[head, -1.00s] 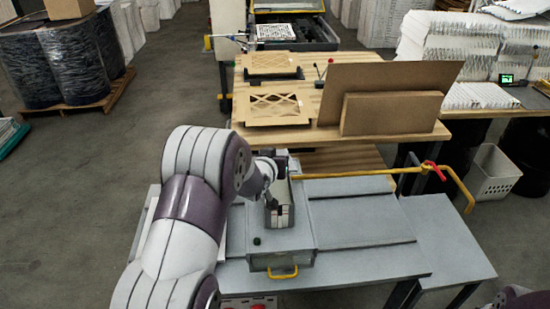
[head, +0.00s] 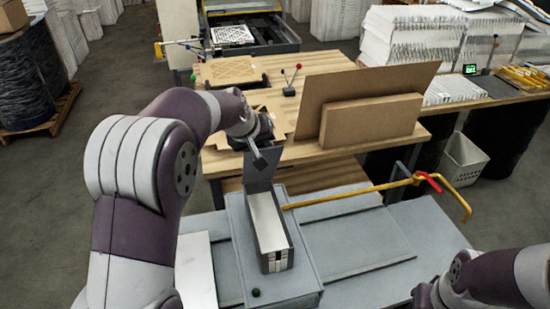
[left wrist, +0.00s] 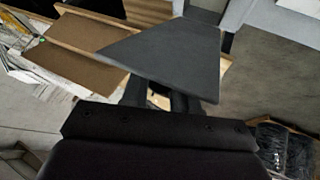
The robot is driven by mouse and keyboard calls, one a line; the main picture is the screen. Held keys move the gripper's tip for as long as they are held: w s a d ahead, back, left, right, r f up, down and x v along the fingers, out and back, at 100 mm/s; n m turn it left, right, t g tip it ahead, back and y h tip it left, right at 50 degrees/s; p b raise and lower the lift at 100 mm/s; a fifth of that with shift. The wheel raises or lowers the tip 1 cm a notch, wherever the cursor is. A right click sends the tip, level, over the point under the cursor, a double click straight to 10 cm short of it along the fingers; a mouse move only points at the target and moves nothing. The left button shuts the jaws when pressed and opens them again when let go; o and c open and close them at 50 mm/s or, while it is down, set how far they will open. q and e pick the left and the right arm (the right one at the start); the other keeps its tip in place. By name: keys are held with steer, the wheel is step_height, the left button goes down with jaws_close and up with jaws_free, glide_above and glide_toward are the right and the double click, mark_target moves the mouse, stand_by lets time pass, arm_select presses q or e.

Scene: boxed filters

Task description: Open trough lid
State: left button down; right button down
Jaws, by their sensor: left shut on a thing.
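The trough (head: 268,232) is a narrow, dark-edged box on top of the grey metal unit. Its top is open and shows a long pale inside. Its lid (head: 261,170) is a dark grey plate standing up at the trough's far end. My left gripper (head: 258,156) is at the lid's upper edge, shut on it. In the left wrist view the lid (left wrist: 170,52) fills the upper middle, with the dark fingers (left wrist: 163,95) at its near edge. Of my right arm, only links show at the lower right; its gripper is not visible.
A yellow bar with a red handle (head: 428,180) extends right from the unit. Behind stands a wooden table (head: 315,65) with brown cardboard boards (head: 370,122) and a flat filter frame (head: 232,70). Grey panels (head: 355,240) lie right of the trough.

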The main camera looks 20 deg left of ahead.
arm_select(q)
steer(key=w+g+p, duration=0.1)
steer(key=p, duration=0.1)
steer(key=w+a+r+h+p, duration=0.1)
steer(key=p, duration=0.1)
steer(key=shift+w+a+g, duration=0.3)
steer(key=shift+w+g, duration=0.05)
steer(key=shift+g, duration=0.05)
steer(key=c, duration=0.9)
jaws_free()
steer(key=shift+w+f, duration=0.1)
steer(key=shift+w, duration=0.05)
steer(key=shift+a, duration=0.1)
